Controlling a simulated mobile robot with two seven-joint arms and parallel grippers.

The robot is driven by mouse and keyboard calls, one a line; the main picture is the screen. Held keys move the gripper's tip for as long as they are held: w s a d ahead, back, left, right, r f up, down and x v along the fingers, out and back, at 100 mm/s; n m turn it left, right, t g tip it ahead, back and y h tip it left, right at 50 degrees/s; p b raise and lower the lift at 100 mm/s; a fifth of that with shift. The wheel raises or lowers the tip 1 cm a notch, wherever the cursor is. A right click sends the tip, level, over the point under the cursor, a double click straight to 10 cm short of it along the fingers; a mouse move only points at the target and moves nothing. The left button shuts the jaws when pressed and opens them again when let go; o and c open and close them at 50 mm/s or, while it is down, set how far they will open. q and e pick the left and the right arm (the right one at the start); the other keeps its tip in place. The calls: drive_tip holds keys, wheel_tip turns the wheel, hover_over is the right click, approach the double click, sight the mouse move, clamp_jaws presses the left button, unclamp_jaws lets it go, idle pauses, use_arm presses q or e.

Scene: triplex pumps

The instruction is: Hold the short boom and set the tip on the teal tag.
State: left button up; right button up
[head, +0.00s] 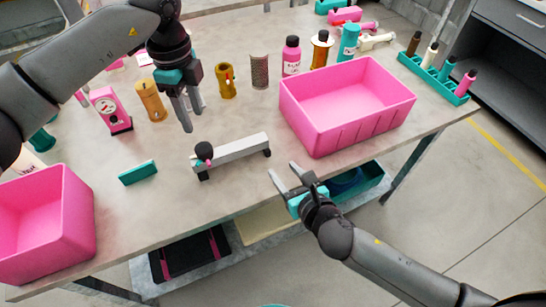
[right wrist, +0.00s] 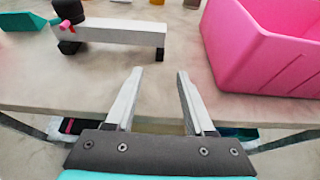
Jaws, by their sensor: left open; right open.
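The short boom is a light grey bar (head: 240,147) on dark feet, lying on the grey table. Its left end carries a black round knob (head: 203,150) with small pink and teal parts. The boom also shows in the right wrist view (right wrist: 120,35). The teal tag (head: 137,172) is a small block left of the boom, apart from it; its edge shows in the right wrist view (right wrist: 22,22). My left gripper (head: 195,123) is open and empty above the table, behind the knob. My right gripper (head: 283,168) is open and empty in front of the boom's right end, near the table edge.
A large pink bin (head: 345,120) stands right of the boom, another pink bin (head: 45,235) at the front left. Bottles and cylinders line the back, with a pink gauge (head: 110,110) at left. The table between tag and boom is clear.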

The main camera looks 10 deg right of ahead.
sight(269, 154)
drive_tip(key=shift+x, duration=4.2)
clamp_jaws()
